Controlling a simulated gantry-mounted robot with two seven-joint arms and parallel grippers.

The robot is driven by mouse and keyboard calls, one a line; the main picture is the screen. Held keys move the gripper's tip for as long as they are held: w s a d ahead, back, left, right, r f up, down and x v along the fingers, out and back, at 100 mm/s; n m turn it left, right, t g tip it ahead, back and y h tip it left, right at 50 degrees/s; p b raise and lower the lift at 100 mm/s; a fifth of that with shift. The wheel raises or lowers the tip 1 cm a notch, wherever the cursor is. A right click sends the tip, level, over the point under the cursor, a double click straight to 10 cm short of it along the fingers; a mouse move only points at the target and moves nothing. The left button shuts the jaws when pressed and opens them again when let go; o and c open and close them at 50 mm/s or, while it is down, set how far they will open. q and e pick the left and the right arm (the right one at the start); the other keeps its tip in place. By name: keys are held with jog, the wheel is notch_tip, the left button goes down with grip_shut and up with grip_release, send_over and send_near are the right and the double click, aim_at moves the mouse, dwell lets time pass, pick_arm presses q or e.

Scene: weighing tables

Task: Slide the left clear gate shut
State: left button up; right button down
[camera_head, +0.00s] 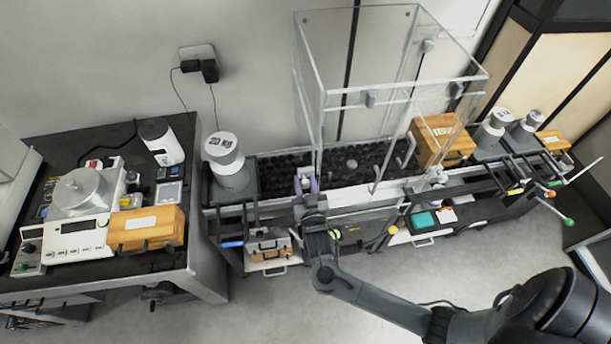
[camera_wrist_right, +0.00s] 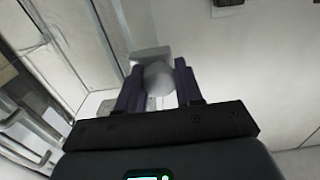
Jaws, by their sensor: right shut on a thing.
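A tall clear glass case (camera_head: 345,125) stands on the dark bench. Its left clear side (camera_head: 309,100) is seen nearly edge-on, so I cannot tell how far the left gate stands open. My right gripper (camera_head: 306,184) is low at the case's left front corner, its purple fingers pointing toward the case. In the right wrist view my right gripper (camera_wrist_right: 158,88) is shut on a pale grey knob (camera_wrist_right: 160,78); a flat grey block sits just behind the knob. The knob's joint to the gate is not clear. My left gripper is not in view.
A grey-topped cylinder (camera_head: 224,150) stands left of the case. A wooden box (camera_head: 440,140) is at its right, with more cylinders (camera_head: 493,127) beyond. Rails and drawers (camera_head: 265,250) line the bench front. A side table (camera_head: 205,250) holds a scale (camera_head: 78,235).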

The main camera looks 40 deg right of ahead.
notch_tip(320, 180, down, 12)
jog(key=b, duration=0.5)
jog(key=shift+r, duration=0.2)
jog(key=shift+s, duration=0.1)
jog(key=c, duration=1)
grip_release()
jog(key=shift+c, duration=0.2)
jog(key=shift+r, duration=0.1)
